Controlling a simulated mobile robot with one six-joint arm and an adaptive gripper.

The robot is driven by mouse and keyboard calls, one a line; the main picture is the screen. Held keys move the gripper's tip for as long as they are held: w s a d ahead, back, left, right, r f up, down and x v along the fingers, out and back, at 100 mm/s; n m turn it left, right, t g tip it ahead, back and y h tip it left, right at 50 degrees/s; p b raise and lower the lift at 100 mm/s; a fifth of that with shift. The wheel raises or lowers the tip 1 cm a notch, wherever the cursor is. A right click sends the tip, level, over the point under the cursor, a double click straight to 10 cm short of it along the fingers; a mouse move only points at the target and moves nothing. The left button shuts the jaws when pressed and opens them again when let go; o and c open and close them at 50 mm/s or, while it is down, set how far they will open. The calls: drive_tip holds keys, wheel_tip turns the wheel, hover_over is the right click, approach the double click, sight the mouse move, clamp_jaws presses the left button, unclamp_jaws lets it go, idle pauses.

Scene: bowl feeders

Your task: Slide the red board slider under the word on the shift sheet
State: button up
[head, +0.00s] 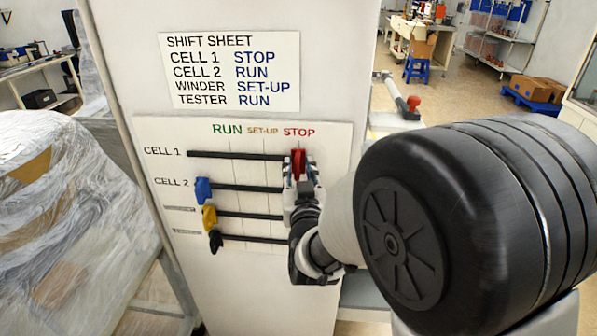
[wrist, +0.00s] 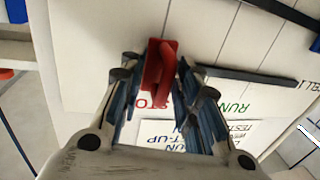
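The shift sheet (head: 230,72) at the top of the white panel reads CELL 1 STOP, CELL 2 RUN, WINDER SET-UP, TESTER RUN. The red slider (head: 298,160) is at the right end of the CELL 1 track (head: 235,155), under the red word STOP (head: 299,132). My gripper (head: 300,172) is at the red slider, one finger on each side. In the wrist view the red slider (wrist: 160,65) stands between the blue-padded fingers, with a narrow gap visible on the left side. The gripper looks open around it.
Below are the blue slider (head: 203,190), yellow slider (head: 209,217) and black slider (head: 215,240), all at the left ends of their tracks, in the RUN column. Plastic-wrapped equipment (head: 55,220) stands left of the panel. My arm covers the lower right.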

drive_tip(key=s, duration=0.7)
drive_tip(key=shift+s+d, duration=0.25)
drive_tip(key=shift+d, duration=0.15)
drive_tip(key=shift+d+r, duration=0.1)
drive_tip(key=s+d+f+g, duration=0.1)
drive_tip(key=s+d+g, duration=0.3)
drive_tip(key=s, duration=0.5)
drive_tip(key=s+d+f+g+h, duration=0.1)
drive_tip(key=s+d+g, duration=0.3)
drive_tip(key=s, duration=0.5)
drive_tip(key=s+d+f+m+g+h, duration=0.1)
drive_tip(key=s+d+g, duration=0.4)
drive_tip(key=s, duration=0.5)
drive_tip(key=shift+d+f, duration=0.2)
drive_tip(key=shift+d, duration=0.5)
